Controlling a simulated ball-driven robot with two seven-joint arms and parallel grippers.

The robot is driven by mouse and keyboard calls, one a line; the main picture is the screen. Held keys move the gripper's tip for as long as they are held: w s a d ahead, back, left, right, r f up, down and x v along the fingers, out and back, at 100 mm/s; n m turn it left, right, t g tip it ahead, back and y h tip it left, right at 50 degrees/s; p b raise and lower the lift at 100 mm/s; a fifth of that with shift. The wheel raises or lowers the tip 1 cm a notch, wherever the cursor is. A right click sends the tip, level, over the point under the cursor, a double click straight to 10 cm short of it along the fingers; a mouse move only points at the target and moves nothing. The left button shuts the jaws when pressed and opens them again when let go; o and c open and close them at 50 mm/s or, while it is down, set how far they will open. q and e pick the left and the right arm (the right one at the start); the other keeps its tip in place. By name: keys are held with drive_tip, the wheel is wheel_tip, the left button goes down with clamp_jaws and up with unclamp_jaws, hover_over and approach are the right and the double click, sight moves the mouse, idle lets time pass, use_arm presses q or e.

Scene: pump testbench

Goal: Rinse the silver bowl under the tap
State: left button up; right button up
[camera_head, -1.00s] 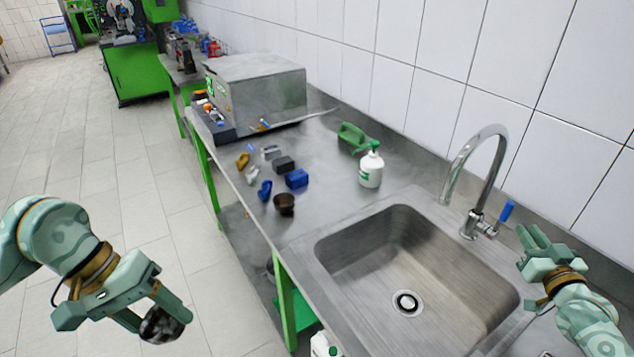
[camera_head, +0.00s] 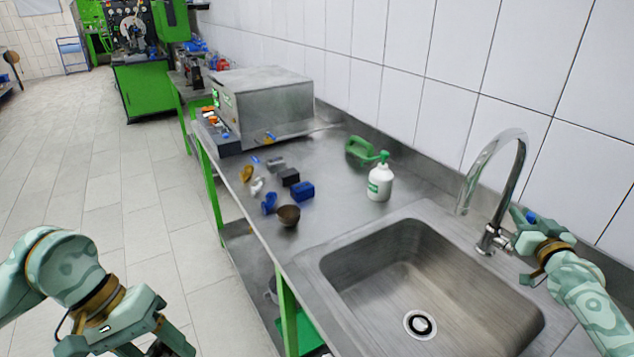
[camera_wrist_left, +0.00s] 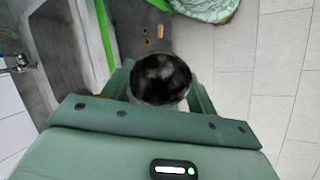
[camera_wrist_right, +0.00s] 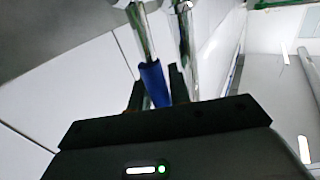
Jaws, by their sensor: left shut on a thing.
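The silver bowl (camera_wrist_left: 160,78) looks dark and mottled in the left wrist view, between the fingers of my left gripper (camera_wrist_left: 158,88). My left gripper is shut on it, over the floor left of the counter; in the head view the bowl is mostly out of frame. The curved tap (camera_head: 497,185) stands behind the sink (camera_head: 385,285), and no water shows. My right gripper (camera_head: 527,225) is at the tap's blue handle (camera_wrist_right: 154,82), with its fingers on either side. I cannot tell whether they grip it.
A metal box (camera_head: 262,103) stands farther back. The sink is empty.

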clamp_jaws()
use_arm(q)
drive_tip(key=shift+f, duration=0.1)
use_arm(e)
drive_tip(key=shift+s+a, duration=0.1)
drive_tip(key=shift+a, duration=0.05)
use_arm(q)
drive_tip(key=shift+s+a+f, duration=0.15)
drive_tip(key=shift+a+f, duration=0.05)
drive_tip(key=shift+a, duration=0.1)
use_arm(e)
drive_tip(key=shift+s+a+n+t, duration=0.2)
drive_tip(key=shift+a+n+t, duration=0.1)
drive_tip(key=shift+a+n, duration=0.25)
unclamp_jaws()
drive_tip(key=shift+d, duration=0.15)
use_arm(q)
drive_tip(key=shift+r, duration=0.1)
use_arm(e)
drive_tip(key=shift+s, duration=0.1)
